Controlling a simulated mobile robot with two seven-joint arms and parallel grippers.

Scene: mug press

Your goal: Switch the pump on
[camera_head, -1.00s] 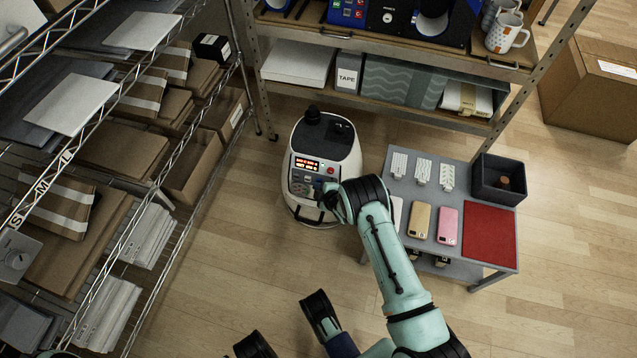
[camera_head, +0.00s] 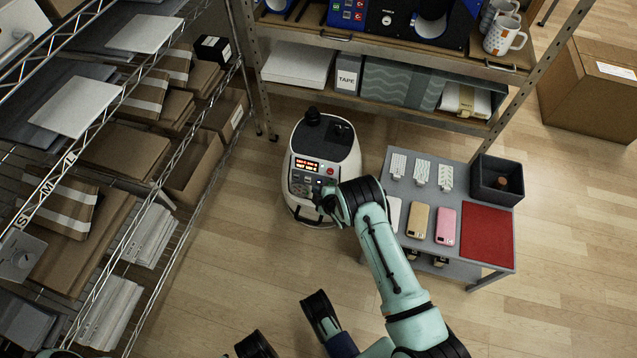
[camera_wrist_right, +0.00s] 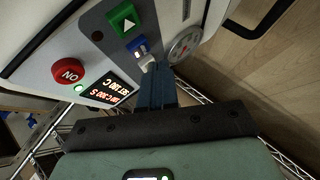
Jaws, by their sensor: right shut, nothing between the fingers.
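The white machine (camera_head: 345,140) with a black top stands on the floor, its control panel facing me. In the right wrist view the panel carries a red round button (camera_wrist_right: 68,70), a green arrow button (camera_wrist_right: 125,20), a small blue-and-white switch (camera_wrist_right: 138,45), a lit orange display (camera_wrist_right: 105,90) and a round gauge (camera_wrist_right: 184,44). My right gripper (camera_wrist_right: 155,68) is shut and empty. Its tips are at the panel, just below the blue-and-white switch and beside the gauge. They partly cover a small pale part there; contact is unclear. In the head view the right gripper (camera_head: 322,199) hides the panel's lower right.
A grey table (camera_head: 400,160) with phones, a red mat (camera_head: 487,232) and a dark bin (camera_head: 497,180) stands right of the machine. A wire rack (camera_head: 190,225) with boxes is on the left. A shelf unit (camera_head: 400,115) stands behind. Floor is clear in front.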

